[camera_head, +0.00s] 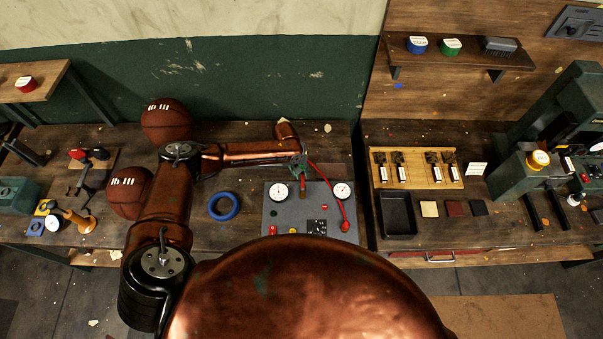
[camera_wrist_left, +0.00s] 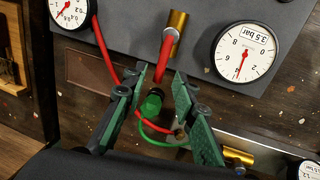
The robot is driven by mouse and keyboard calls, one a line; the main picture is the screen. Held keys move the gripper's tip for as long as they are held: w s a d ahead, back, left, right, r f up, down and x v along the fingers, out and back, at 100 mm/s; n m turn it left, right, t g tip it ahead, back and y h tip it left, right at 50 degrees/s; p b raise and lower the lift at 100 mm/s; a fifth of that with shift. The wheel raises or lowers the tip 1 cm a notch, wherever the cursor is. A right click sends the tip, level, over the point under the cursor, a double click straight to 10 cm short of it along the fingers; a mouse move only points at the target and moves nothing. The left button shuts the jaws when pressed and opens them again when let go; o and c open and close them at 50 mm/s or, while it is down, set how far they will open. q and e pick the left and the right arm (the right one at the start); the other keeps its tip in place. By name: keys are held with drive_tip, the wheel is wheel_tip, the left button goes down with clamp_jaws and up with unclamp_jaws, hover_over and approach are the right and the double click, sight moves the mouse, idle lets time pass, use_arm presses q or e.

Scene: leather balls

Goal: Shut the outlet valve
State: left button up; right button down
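A grey panel (camera_head: 268,222) on the bench carries two white dial gauges, a left one (camera_head: 278,192) and a right one (camera_head: 342,191). In the left wrist view a brass fitting (camera_wrist_left: 177,22) has a red lever-like part (camera_wrist_left: 166,52) coming from it. My left gripper (camera_head: 300,168), with green finger pads, is at the panel's far edge. In the left wrist view its fingers (camera_wrist_left: 160,76) are apart, with the red part's end between them. A green knob (camera_wrist_left: 152,103) shows between the fingers. I cannot tell whether anything touches. My right gripper is not in view.
A red hose (camera_head: 331,186) curves from the gripper area over the panel. A blue ring (camera_head: 223,206) lies left of it. Two brown leather balls (camera_head: 166,121) (camera_head: 128,192) sit beside my left arm. A black tray (camera_head: 397,214) stands on the right bench.

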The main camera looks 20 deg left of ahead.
use_arm(q)
drive_tip(key=shift+f, duration=0.25)
drive_tip(key=shift+c, duration=0.6)
drive_tip(key=shift+d, duration=0.1)
clamp_jaws()
